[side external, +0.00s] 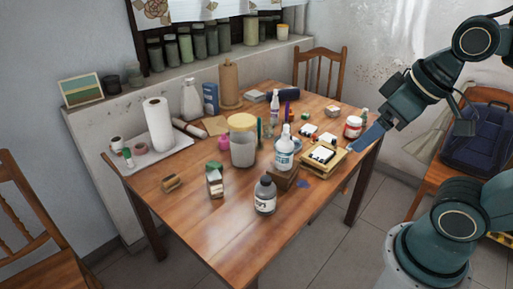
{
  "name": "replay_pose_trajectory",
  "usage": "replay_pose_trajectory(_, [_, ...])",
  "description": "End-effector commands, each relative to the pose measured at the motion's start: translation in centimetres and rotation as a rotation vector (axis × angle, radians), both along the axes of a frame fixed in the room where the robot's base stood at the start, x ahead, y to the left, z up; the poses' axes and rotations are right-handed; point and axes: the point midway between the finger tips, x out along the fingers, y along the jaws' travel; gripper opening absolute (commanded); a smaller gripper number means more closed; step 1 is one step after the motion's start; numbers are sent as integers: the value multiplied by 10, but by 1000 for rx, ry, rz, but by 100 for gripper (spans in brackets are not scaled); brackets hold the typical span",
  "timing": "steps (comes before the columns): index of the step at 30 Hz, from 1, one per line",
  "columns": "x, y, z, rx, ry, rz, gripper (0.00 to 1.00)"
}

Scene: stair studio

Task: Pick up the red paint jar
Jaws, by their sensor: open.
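A small jar (353,128) with red and white on it stands upright near the right edge of the wooden table. It is likely the red paint jar; its label is too small to read. My gripper (358,145) is at the table's right edge, close to the jar on its lower right in the picture. Its blue fingers point down and left toward the tabletop. The gripper is open and nothing shows between its fingers. I cannot tell whether a finger touches the jar.
Bottles, including a white one (284,150), crowd the middle of the wooden table (215,245). Its front is mostly clear.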

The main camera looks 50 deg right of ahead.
Motion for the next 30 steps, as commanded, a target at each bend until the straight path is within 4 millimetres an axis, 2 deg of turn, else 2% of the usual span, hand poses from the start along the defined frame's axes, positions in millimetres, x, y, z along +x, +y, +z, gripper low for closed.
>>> replay_pose_trajectory(2, [0,0,0,0,0,0,81])
replay_pose_trajectory(3, [0,0,0,0,0,0,89])
replay_pose_trajectory(4, [0,0,0,0,0,0,90])
replay_pose_trajectory(17, [7,-3,3,-1,2,-13,90])
replay_pose_trajectory(23, [31,-14,13,-1,10,-61,90])
replay_pose_trajectory(30, [80,-44,24,-3,23,-154,90])
